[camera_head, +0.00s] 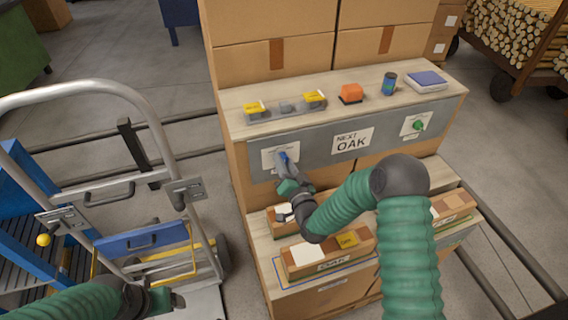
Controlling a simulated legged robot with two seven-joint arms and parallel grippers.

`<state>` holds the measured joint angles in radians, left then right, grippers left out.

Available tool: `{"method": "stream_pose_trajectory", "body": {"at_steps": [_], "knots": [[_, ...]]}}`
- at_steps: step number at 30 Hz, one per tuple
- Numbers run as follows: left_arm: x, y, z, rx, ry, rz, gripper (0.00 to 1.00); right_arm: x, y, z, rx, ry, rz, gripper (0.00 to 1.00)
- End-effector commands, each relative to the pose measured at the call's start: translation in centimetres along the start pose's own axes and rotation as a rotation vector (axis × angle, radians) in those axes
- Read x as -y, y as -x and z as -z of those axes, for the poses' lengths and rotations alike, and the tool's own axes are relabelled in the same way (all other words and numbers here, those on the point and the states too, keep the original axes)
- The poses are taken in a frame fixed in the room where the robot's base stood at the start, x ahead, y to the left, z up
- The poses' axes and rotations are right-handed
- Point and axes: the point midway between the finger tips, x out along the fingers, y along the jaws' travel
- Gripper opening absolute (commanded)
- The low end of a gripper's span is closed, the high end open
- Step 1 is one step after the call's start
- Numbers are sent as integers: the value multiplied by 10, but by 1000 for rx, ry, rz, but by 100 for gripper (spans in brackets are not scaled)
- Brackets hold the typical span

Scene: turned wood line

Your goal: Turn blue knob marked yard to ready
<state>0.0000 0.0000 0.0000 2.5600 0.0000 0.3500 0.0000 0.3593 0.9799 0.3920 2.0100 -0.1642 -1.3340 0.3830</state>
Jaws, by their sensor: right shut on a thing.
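The blue knob (283,157) sits on a white label plate (269,155) at the left of the grey panel (318,146). My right gripper (284,166) reaches up to it from below and is shut on it. The fingers cover part of the knob, and the plate's markings are too small to read. My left gripper (176,300) is low at the left, away from the panel, in front of the hand truck; its fingers are too small to judge.
A green knob (419,125) is at the panel's right, beyond a "NEXT OAK" sign (352,140). An orange item (351,93) and a blue can (389,83) stand on the ledge above. Boxed pieces (328,252) lie below. A hand truck (165,135) stands left.

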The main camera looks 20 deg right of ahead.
Motion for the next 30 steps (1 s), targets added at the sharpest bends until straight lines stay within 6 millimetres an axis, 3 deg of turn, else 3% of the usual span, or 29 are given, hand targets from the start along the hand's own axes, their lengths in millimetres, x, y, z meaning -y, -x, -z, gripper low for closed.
{"method": "stream_pose_trajectory", "body": {"at_steps": [11, 12, 16, 26, 30], "knots": [[0, 0, 0, 0, 0, 0, 79, -3, 2, -3, 8, -5, -7, 0], [0, 0, 0, 0, 0, 0, 79, -3, 2, -3, 8, -5, -7, 36], [0, 0, 0, 0, 0, 0, 79, -2, 1, -2, 6, -4, -5, 53], [0, 0, 0, 0, 0, 0, 79, -1, 2, -1, 3, -3, -3, 54], [0, 1, 0, 0, 0, 0, 79, -1, 21, -1, 5, -3, -4, 54]]}}
